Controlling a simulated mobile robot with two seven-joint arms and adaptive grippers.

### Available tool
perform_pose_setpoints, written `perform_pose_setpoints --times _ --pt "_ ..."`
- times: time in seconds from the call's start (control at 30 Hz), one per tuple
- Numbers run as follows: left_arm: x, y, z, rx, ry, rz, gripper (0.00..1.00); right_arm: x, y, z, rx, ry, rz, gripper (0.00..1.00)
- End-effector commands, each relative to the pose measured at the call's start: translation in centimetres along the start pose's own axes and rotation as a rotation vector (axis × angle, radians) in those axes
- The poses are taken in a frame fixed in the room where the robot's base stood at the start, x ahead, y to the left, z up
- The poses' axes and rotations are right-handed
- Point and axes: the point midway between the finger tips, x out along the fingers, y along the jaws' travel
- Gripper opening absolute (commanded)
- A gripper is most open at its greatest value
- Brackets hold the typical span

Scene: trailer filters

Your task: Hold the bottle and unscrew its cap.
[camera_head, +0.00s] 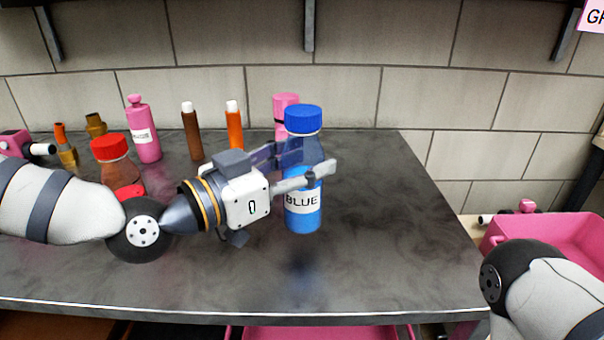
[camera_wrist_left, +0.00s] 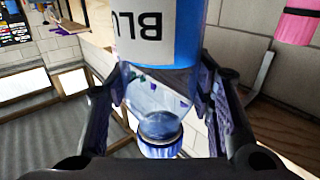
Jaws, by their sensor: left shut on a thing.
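A blue bottle (camera_head: 303,205) with a white label reading BLUE and a blue screw cap (camera_head: 303,119) is upright over the counter. My left gripper (camera_head: 308,165) comes in from the left and is shut around the clear upper part of the bottle, below the cap. The bottle's base looks a little above the counter, with a dark bluish patch beneath it. In the left wrist view the bottle (camera_wrist_left: 185,40) appears upside down between the fingers, its cap (camera_wrist_left: 160,130) at the bottom. The cap is on the bottle. My right gripper is out of view; only part of my right arm shows at lower right.
On the counter (camera_head: 390,260), a red-capped bottle (camera_head: 112,165), a pink bottle (camera_head: 144,130), a brown bottle (camera_head: 192,135) and an orange one (camera_head: 234,130) stand behind my left arm. Another pink bottle (camera_head: 285,100) is behind the blue one. A pink bin (camera_head: 560,235) is at right. The counter's right side is clear.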

Motion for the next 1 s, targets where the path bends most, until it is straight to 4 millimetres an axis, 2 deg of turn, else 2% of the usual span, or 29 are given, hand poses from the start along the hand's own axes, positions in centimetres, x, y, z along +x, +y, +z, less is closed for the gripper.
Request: perform_pose_setpoints --times 0.03,0.1,0.13,0.3,0.43,0.8,0.83,1.0 --pt "-0.9 1.2 -3.4 0.02 0.02 0.003 0.09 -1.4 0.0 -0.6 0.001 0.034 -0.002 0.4" --pt "-2.1 2.6 -5.5 0.021 0.021 0.002 0.09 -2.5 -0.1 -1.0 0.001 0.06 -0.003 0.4" --pt "-2.7 3.5 -5.9 0.02 0.018 0.004 0.09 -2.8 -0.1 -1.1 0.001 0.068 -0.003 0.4" --pt "-5.7 7.1 -7.3 0.014 0.014 0.001 0.09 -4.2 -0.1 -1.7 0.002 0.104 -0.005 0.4" --pt "-7.0 8.7 -8.1 0.013 0.012 -0.001 0.09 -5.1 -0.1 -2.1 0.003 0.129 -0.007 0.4" --pt "-7.5 9.3 -7.9 0.005 0.007 -0.002 0.09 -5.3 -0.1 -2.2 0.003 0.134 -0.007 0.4" --pt "-7.5 9.3 -7.9 0.005 0.007 -0.002 0.41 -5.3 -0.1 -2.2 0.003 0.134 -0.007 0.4" --pt "-7.5 9.3 -7.9 0.005 0.008 -0.002 0.03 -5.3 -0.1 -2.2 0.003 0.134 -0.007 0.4"
